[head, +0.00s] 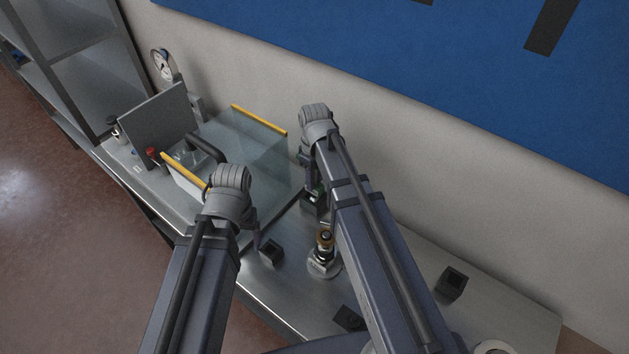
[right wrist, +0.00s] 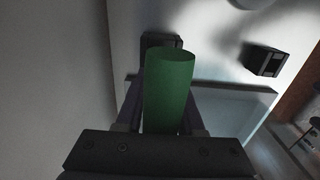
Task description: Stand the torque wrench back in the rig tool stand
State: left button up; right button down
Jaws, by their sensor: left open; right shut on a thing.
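My right gripper (head: 312,180) is shut on a green cylinder, apparently the grip of the torque wrench (right wrist: 169,88). In the right wrist view the cylinder stands between the two fingers, pointing at a dark square block (right wrist: 160,40). In the head view only a sliver of green shows, just above a dark block (head: 313,204), likely the rig tool stand. Whether the wrench is inside it or above it I cannot tell. My left gripper (head: 257,237) is open and empty, partly hidden by its own wrist, close to another dark block (head: 271,251).
A clear guard with yellow edges (head: 260,120) stands left of my right gripper. A brass-topped fitting (head: 324,255) stands on the metal bench. More dark blocks sit at the front (head: 349,318) and right (head: 452,283). A gauge (head: 163,65) is at the back left. The wall is close behind.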

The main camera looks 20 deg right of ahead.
jog(key=shift+f, duration=0.15)
jog(key=c, duration=0.5)
grip_release()
jog(key=shift+r, duration=0.2)
notch_tip(320, 180, up, 12)
jog(key=p, duration=1.2)
jog(key=s+a+m, duration=0.1)
jog(key=s+a, duration=0.2)
jog(key=s, duration=0.1)
jog(key=s+a+m, duration=0.1)
jog(key=s+a, duration=0.3)
jog(key=s, duration=0.1)
jog(key=s+a+m+h, duration=0.1)
jog(key=s+a+m, duration=0.1)
jog(key=s, duration=0.3)
jog(key=shift+s+a, duration=0.15)
jog(key=shift+a, duration=0.6)
notch_tip(320, 180, down, 13)
jog(key=b, duration=1.3)
